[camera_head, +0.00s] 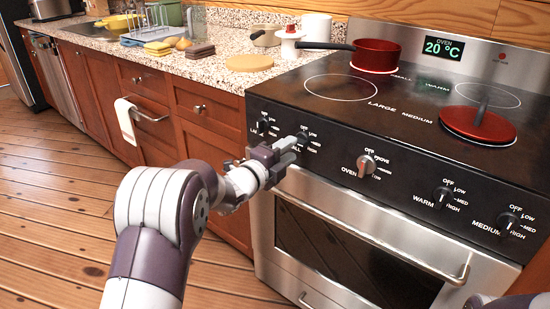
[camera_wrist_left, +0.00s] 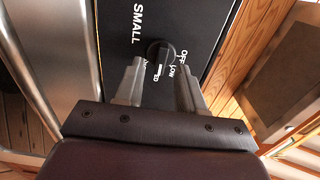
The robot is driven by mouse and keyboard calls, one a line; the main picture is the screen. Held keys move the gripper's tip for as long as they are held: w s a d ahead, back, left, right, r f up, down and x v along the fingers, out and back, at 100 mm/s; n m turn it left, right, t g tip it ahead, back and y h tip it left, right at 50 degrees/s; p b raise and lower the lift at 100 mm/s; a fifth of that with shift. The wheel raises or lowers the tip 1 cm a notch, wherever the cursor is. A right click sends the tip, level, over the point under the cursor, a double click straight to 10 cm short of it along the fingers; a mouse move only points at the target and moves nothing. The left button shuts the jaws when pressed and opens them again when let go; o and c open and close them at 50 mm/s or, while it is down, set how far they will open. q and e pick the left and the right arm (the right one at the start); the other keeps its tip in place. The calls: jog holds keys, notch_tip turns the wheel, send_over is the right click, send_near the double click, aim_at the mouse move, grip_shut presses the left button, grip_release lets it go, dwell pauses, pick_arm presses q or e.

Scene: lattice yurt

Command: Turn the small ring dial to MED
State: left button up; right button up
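My left gripper (camera_head: 294,143) is at this dial on the stove front. In the left wrist view its two grey fingers (camera_wrist_left: 158,78) stand apart, one on each side of the knob, with gaps visible. My right gripper is not in view.
The oven dial (camera_head: 366,166), warm dial (camera_head: 443,196) and medium dial (camera_head: 508,221) sit farther right on the panel. The oven handle (camera_head: 375,243) juts out below. A red saucepan (camera_head: 376,55) and a red lid (camera_head: 478,125) are on the cooktop.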

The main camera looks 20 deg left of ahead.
pick_arm(q)
jog(key=p+v, duration=0.1)
jog(key=v, duration=0.9)
jog(key=shift+r, duration=0.1)
jog(key=s+a+f+n+g+y, duration=0.3)
jog(key=s+f+n+g+y, duration=0.1)
jog(key=f+n, duration=0.35)
jog(key=s+a+f+n+g+y, duration=0.35)
jog(key=f+n+g, duration=0.2)
jog(key=n, duration=0.35)
jog(key=s+d+f+n+g+h, duration=0.1)
jog(key=s+d+f+n+g, duration=0.15)
jog(key=s+d, duration=0.4)
jog(key=s+d+f+n+g, duration=0.1)
jog(key=s+d+n+g, duration=0.25)
jog(key=s, duration=0.55)
notch_tip(320, 180, up, 32)
jog(key=d+p, duration=0.1)
jog(key=p, duration=3)
jog(key=shift+d+m, duration=0.2)
jog(key=shift+m, duration=0.15)
